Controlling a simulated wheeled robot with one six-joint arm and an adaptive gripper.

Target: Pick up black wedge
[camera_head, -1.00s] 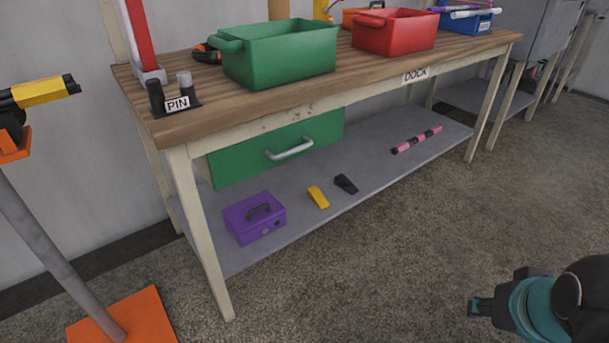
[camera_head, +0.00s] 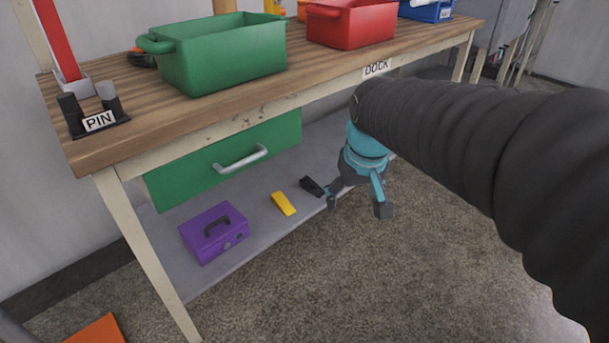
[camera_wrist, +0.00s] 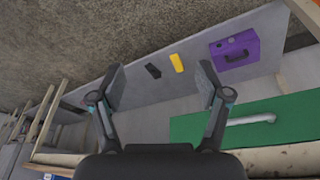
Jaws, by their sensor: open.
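The black wedge (camera_head: 312,187) lies on the grey lower shelf near its front edge, just right of the yellow wedge (camera_head: 283,203). My gripper (camera_head: 358,208) is open and empty in front of the shelf, to the right of the black wedge in the head view. In the wrist view the black wedge (camera_wrist: 153,71) shows between and beyond the two spread fingers (camera_wrist: 162,88), apart from them. The yellow wedge (camera_wrist: 177,63) is close beside it there.
A purple box (camera_head: 215,232) sits on the shelf (camera_head: 240,255) left of the wedges. A green drawer (camera_head: 225,160) hangs above the shelf's back. The wooden tabletop (camera_head: 200,110) overhangs the shelf and holds a green bin (camera_head: 222,58) and a red bin (camera_head: 350,25). Floor in front is clear.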

